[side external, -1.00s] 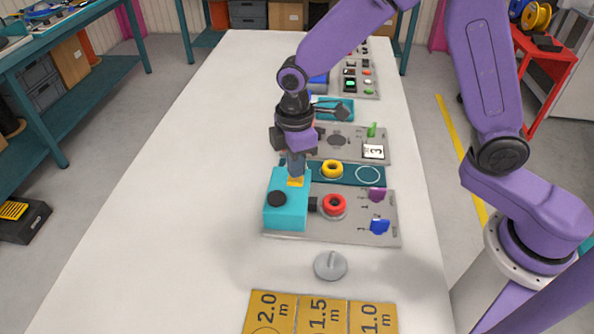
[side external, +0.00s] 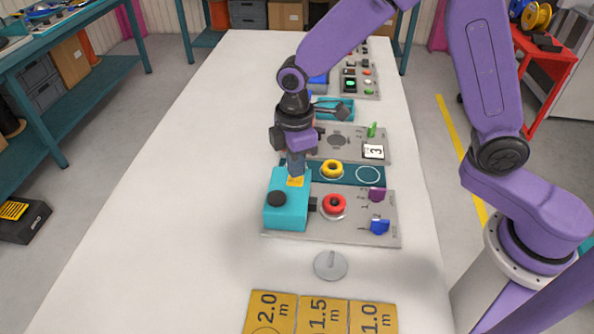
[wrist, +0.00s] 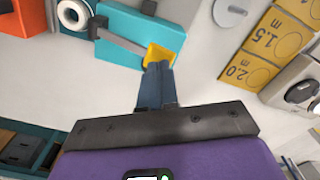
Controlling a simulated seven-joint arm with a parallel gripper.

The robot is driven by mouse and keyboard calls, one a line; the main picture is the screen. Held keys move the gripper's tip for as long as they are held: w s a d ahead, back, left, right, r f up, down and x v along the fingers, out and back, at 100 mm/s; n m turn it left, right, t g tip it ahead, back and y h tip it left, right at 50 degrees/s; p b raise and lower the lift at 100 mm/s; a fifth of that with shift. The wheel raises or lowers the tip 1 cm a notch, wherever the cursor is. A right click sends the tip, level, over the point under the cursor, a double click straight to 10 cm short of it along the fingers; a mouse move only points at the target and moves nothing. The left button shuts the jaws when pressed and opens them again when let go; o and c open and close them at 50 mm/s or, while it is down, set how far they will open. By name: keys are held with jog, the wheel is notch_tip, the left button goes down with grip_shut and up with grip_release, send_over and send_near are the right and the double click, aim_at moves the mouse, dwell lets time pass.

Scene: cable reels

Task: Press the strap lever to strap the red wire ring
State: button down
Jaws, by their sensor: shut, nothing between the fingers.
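The red wire ring (side external: 334,204) lies on a round seat on the grey plate, beside the teal strapping machine (side external: 287,215). My gripper (side external: 297,172) is shut and empty, pointing down at the lever pad. Its fingertips (wrist: 158,68) meet or nearly meet the pad; contact is not certain.
A yellow ring (side external: 331,169) lies on a teal strip behind the machine. A grey disc (side external: 330,265) and yellow length cards (side external: 322,313) lie in front. The table's left side is clear.

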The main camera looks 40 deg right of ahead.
jog(key=shift+f, duration=3.3)
jog(key=shift+r, duration=0.1)
notch_tip(320, 180, up, 12)
dwell(0.4)
